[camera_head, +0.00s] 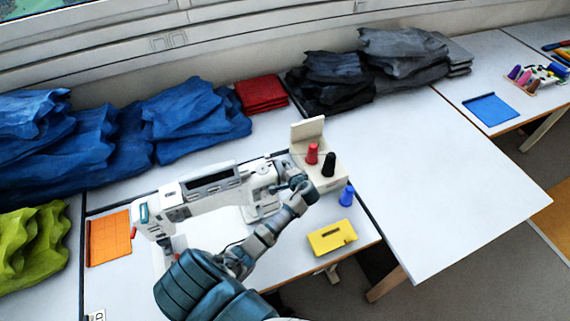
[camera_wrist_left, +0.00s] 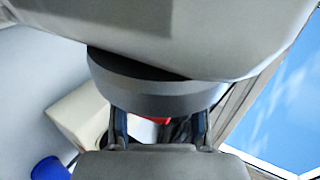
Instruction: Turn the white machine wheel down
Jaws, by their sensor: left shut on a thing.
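The white sewing machine (camera_head: 225,190) stands on the left table. My left gripper (camera_head: 297,188) is at the machine's right end, its arm reaching up from the bottom of the head view. In the left wrist view the wheel shows as a grey round rim (camera_wrist_left: 155,90) below the pale machine body (camera_wrist_left: 200,35). The fingers of my left gripper (camera_wrist_left: 160,128) reach to both sides of the rim and are shut on it. In the head view the gripper and arm largely hide the wheel. My right gripper is not in view.
A pale thread stand (camera_head: 318,170) with red (camera_head: 312,153) and black spools (camera_head: 328,164) is close behind the gripper. A blue spool (camera_head: 347,194) and yellow case (camera_head: 332,237) lie to the right. Blue cloth (camera_head: 195,120) lies behind the machine. The right table (camera_head: 430,180) is largely clear.

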